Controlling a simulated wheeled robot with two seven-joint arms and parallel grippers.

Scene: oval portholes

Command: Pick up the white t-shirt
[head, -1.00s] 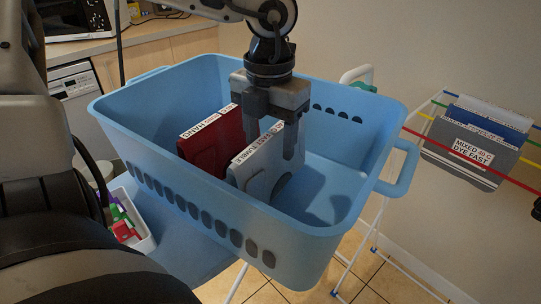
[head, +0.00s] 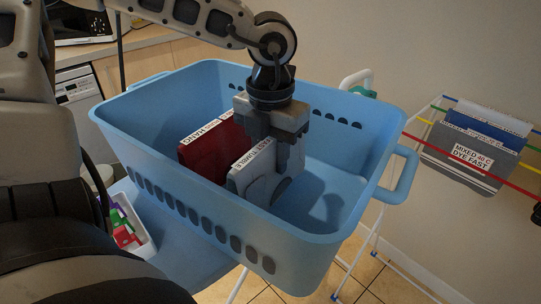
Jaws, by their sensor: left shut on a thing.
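The white t-shirt (head: 257,178) stands folded upright in the blue basket (head: 316,257), with a label on its top edge that reads in part "FAST TUMBLE". It looks pale grey in the basket's shade. My left gripper (head: 281,170) points down into the basket and is shut on the t-shirt's top edge at its right end. The fingers hide part of the t-shirt. A red folded garment (head: 212,152) labelled "HANG" stands just left of it.
A drying rack with coloured rails (head: 508,185) holds several folded garments, one a grey garment (head: 454,162), at the right. A white bin (head: 139,236) with coloured items sits left of the basket. The basket's right end is empty.

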